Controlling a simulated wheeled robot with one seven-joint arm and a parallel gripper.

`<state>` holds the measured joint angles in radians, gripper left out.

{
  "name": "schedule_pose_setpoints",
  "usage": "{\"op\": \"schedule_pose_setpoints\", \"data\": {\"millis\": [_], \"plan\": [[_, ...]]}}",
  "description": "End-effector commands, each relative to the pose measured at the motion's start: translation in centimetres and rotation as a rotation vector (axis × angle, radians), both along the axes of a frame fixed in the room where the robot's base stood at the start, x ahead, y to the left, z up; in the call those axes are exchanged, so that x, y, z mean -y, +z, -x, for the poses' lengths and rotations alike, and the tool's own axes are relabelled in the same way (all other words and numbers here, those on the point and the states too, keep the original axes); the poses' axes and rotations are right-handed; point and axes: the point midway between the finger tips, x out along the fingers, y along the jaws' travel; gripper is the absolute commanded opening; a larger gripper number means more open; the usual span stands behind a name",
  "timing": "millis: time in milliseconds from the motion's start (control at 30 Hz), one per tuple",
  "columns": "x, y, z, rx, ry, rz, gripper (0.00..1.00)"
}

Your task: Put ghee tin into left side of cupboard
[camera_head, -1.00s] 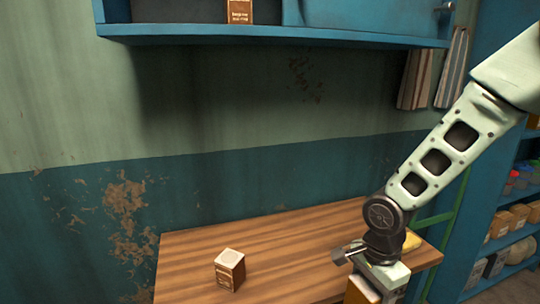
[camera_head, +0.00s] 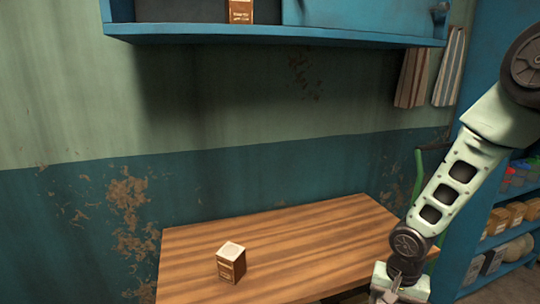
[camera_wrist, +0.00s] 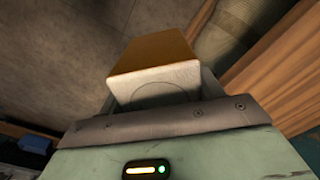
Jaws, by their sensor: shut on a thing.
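My gripper (camera_head: 400,288) is at the lower right in the head view, by the table's right end; its fingertips are out of that view. In the wrist view it is shut on a box-shaped tin with a pale top and a golden-brown side, taken as the ghee tin (camera_wrist: 155,83). Its label is hidden. The blue cupboard (camera_head: 280,36) hangs on the wall at the top, seen only in its lower part. A small brown carton (camera_head: 239,11) stands in its open section, left of a blue panel.
A similar brown carton (camera_head: 231,264) with a pale top stands on the wooden table (camera_head: 290,235). The table is clear around it. A blue shelf unit (camera_head: 478,200) with several goods stands at the right.

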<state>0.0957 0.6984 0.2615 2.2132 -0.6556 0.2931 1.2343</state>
Motion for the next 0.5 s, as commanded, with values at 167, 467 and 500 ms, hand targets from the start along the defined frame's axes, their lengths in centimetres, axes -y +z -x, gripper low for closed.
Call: {"op": "schedule_pose_setpoints", "data": {"millis": [167,467,500], "plan": [[2.9,-3.4,0.2,-0.010,0.282,0.000,0.25],[4.7,-5.5,0.6,-0.012,0.493,-0.005,0.25],[4.8,-5.6,0.6,-0.012,0.497,-0.005,0.25]]}}
